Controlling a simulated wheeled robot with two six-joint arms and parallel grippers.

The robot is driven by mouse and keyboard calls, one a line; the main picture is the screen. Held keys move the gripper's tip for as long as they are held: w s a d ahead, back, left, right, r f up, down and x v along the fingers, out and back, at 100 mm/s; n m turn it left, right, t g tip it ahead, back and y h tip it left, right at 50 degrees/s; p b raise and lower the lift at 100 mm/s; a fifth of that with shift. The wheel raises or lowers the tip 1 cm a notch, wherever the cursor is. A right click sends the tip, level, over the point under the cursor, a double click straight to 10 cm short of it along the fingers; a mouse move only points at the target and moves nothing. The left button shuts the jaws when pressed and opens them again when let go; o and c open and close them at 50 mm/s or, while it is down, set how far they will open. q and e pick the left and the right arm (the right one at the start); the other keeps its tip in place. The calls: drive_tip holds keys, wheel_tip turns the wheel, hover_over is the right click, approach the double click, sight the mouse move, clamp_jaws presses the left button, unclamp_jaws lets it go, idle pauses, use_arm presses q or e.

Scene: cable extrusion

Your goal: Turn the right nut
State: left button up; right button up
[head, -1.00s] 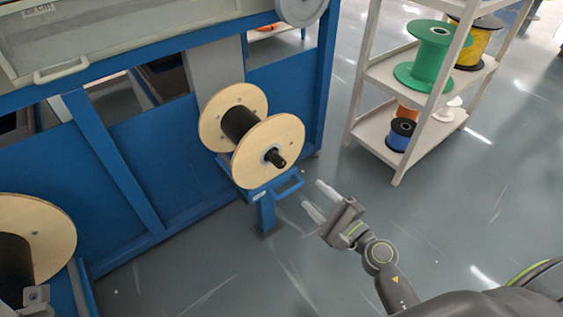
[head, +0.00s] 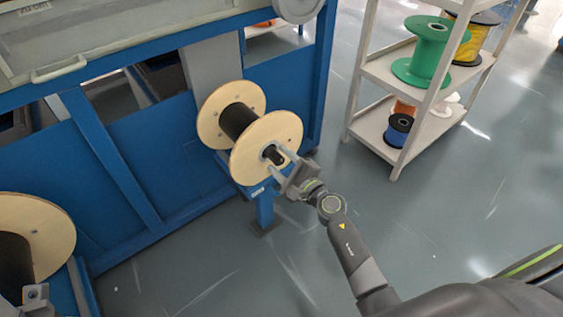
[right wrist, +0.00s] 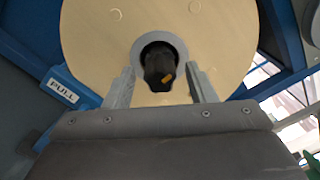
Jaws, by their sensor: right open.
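The right nut is the dark knob (head: 273,154) on the shaft end at the front of the right wooden spool (head: 262,145). In the right wrist view the nut (right wrist: 158,65) is black with an orange mark, inside a grey ring at the spool's middle. My right gripper (head: 279,160) is open at the spool's front face. In the right wrist view its two fingers (right wrist: 163,82) stand one on each side of the nut, with gaps between.
A blue frame (head: 135,140) runs behind the spool. A blue handle with a PULL label (right wrist: 62,91) lies beside the spool. Another wooden spool (head: 45,225) stands at lower left. A shelf (head: 375,128) with a green reel (head: 430,50) and other reels is at right. Floor between is clear.

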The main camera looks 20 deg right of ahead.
drive_tip(key=c, duration=1)
drive_tip(key=shift+o, duration=0.2)
